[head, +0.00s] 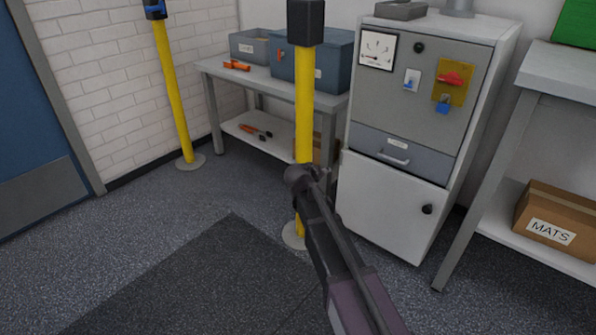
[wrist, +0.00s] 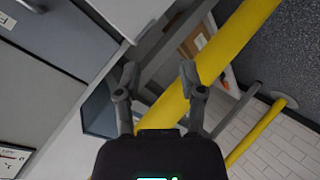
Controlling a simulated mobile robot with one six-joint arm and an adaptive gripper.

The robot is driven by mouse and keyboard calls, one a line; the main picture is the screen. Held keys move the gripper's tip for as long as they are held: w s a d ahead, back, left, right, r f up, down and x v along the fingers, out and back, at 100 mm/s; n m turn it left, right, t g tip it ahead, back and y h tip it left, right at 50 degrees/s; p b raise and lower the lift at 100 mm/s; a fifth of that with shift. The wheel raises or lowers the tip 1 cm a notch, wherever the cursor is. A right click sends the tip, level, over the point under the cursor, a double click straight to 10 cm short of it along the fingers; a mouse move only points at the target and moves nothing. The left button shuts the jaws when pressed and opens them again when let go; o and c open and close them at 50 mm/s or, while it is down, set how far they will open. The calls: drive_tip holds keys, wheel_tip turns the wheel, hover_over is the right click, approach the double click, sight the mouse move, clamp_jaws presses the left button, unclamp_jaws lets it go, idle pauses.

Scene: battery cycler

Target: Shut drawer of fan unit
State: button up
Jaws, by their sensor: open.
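The fan unit (head: 420,95) is a pale cabinet with a grey control panel, right of centre in the head view. Its grey-blue drawer (head: 425,163) sits below the panel, with a pale bar handle (head: 393,159) and a small label. How far the drawer stands out is hard to tell. In the wrist view the drawer front (wrist: 70,42) is at upper left, its handle (wrist: 30,4) at the top edge. My gripper (wrist: 159,78) is open and empty, apart from the drawer and to its side.
A yellow post (head: 304,100) stands left of the cabinet, close to my arm, and shows behind my fingers in the wrist view (wrist: 215,55). Another yellow post (head: 173,95) stands farther left. A workbench (head: 225,72) and a right-hand shelf (head: 560,68) flank the cabinet. Floor at left is clear.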

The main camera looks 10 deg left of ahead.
drive_tip(key=a+m+y, duration=0.3)
drive_tip(key=a+y, duration=0.2)
drive_tip(key=a, duration=0.3)
drive_tip(key=shift+w+a+t+y, duration=0.2)
drive_tip(key=shift+w+t+y, duration=0.1)
drive_tip(key=shift+w+y, duration=0.1)
drive_tip(key=shift+r, duration=0.1)
drive_tip(key=s+d+m+g+h+p, duration=0.1)
drive_tip(key=s+d+g+p, duration=0.1)
drive_tip(key=s+d, duration=0.35)
drive_tip(key=s+d+m+g+h+p, duration=0.1)
drive_tip(key=s+d+g+p, duration=0.15)
drive_tip(key=d, duration=0.65)
drive_tip(key=s+d+m+g+h+p, duration=0.1)
drive_tip(key=s+d+p, duration=0.25)
drive_tip(key=d, duration=0.35)
drive_tip(key=s+d+r+g+y+p, duration=0.1)
drive_tip(key=s+d+r+g+p, duration=0.2)
drive_tip(key=s+d, duration=0.4)
drive_tip(key=s+d+r+g+p, duration=0.2)
drive_tip(key=s+d+g+p, duration=0.15)
drive_tip(key=s, duration=0.65)
wheel_tip(320, 180, up, 37)
drive_tip(key=p, duration=3.6)
drive_tip(key=shift+d+f+m+t, duration=0.15)
drive_tip(key=shift+d+m+t, duration=0.1)
drive_tip(key=shift+m+t, duration=0.05)
